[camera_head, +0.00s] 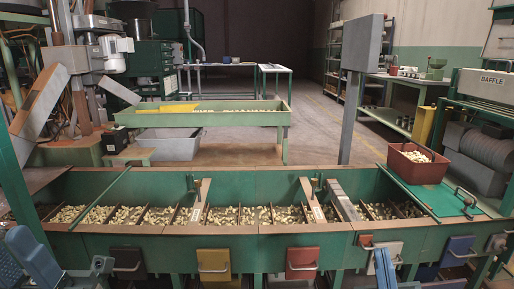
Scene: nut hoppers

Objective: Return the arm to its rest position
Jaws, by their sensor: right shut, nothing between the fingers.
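My right gripper (385,268) shows at the bottom edge, right of centre, as a blue part in front of the green hopper bench (215,250). It is shut with nothing seen in it, and its lower part is cut off by the frame.
The bench's long trough holds nuts in several compartments. Coloured drawers with handles line its front, among them a yellow one (213,262) and a red one (302,262). A red bin of nuts (420,172) stands on the right green lid (440,199).

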